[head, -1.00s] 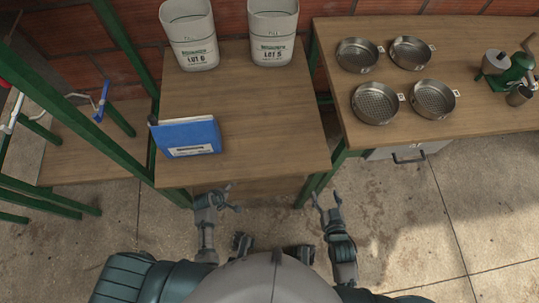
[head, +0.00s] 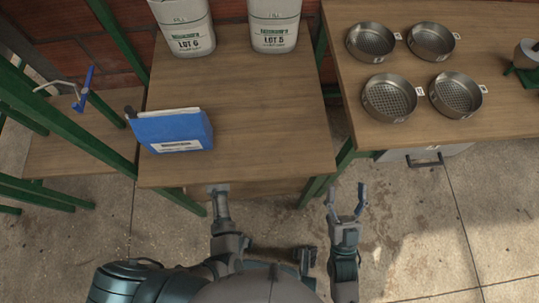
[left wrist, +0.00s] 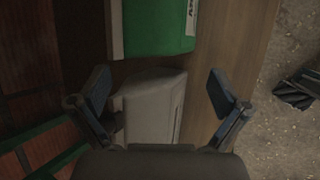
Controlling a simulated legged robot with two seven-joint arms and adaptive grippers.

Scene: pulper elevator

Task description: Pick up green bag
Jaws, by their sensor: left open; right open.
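A green bag (left wrist: 158,28) with a white label at its right shows at the top of the left wrist view, on a wooden surface. It does not show in the head view. My left gripper (left wrist: 158,75) is open, its two fingers apart below the green bag, with a pale bag (left wrist: 150,104) between and behind them. In the head view my left gripper (head: 219,188) is at the table's front edge, its fingers hard to make out. My right gripper (head: 347,190) is open and empty over the floor, right of that table.
The wooden table (head: 240,120) holds two pale lot bags, Lot 6 (head: 184,28) and Lot 5 (head: 274,25), and a blue box (head: 174,131). A right table (head: 400,60) holds several round sieves. Green posts stand at left. The floor between the tables is clear.

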